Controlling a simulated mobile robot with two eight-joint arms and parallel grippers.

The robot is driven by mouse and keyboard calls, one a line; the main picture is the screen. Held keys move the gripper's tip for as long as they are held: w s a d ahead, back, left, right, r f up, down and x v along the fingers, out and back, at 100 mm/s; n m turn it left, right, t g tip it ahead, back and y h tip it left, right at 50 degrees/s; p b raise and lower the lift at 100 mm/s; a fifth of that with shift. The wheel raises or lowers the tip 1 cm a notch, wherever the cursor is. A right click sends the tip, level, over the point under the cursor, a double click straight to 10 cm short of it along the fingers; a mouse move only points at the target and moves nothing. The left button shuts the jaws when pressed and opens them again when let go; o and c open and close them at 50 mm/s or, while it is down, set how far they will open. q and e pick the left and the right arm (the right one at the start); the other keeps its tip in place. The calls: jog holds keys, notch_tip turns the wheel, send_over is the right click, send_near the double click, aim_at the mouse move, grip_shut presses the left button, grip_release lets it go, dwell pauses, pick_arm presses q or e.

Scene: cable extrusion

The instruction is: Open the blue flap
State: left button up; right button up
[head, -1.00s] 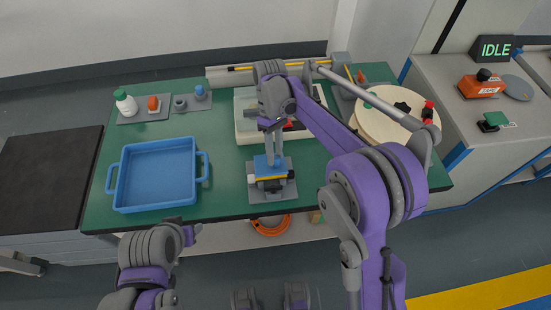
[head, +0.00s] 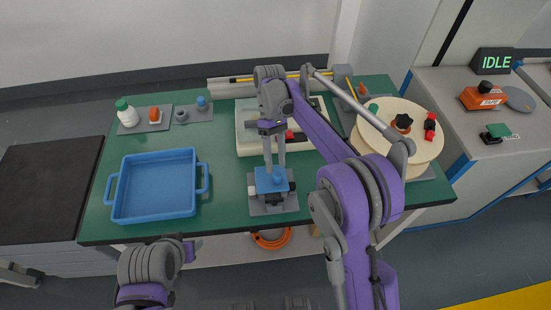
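The blue flap (head: 271,181) is on a small fixture on a grey plate (head: 286,206) near the front middle of the green table. It appears lowered over the fixture, whose dark and white parts show below and beside it. My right gripper (head: 275,163) points down just above and behind the flap, its two fingers a little apart with nothing seen between them. I cannot tell whether the tips touch the flap. My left gripper (head: 188,250) is low, off the table's front edge; its fingers are hard to make out.
A blue tray (head: 156,186) stands to the left. A cream spool (head: 420,140) with a red clip stands on the right, behind my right arm. A pale box (head: 246,140) lies behind the fixture. Bottles and small parts stand at the back left.

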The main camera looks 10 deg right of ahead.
jog(key=shift+o, duration=0.2)
jog(key=v, duration=1)
jog(key=shift+w+r, duration=0.2)
jog(key=shift+r, duration=0.15)
dwell(0.4)
